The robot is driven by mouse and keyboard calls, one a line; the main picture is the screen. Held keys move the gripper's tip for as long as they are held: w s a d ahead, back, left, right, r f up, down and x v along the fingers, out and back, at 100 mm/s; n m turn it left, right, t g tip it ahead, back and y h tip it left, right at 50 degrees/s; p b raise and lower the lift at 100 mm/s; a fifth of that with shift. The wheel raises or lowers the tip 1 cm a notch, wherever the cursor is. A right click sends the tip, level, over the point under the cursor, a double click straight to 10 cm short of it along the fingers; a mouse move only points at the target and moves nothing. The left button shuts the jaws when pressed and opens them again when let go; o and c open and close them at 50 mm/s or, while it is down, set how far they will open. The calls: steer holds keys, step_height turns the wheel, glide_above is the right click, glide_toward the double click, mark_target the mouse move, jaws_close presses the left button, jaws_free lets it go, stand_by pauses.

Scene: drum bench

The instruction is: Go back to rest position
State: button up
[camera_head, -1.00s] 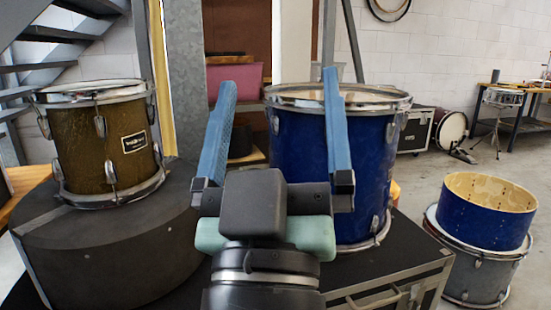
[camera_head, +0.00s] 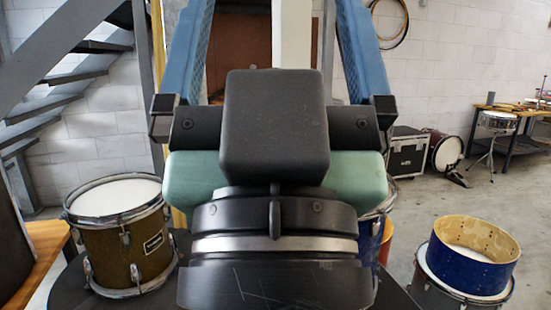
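My gripper (camera_head: 270,12) fills the middle of the head view, close to the camera and pointing up and away. Its two blue fingers stand wide apart, and nothing is between them but the background. The fingertips run past the top edge of the picture. The gripper's body hides most of what stands in the middle, including nearly all of a blue drum (camera_head: 371,240).
A blue shell (camera_head: 473,258) sits on a drum at right. A metal staircase (camera_head: 75,77) is at left. Open floor (camera_head: 424,202) lies behind at right.

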step_height(320, 180, up, 16)
steer(key=p, duration=1.3)
steer(key=shift+p, duration=0.4)
steer(key=shift+r, duration=0.1)
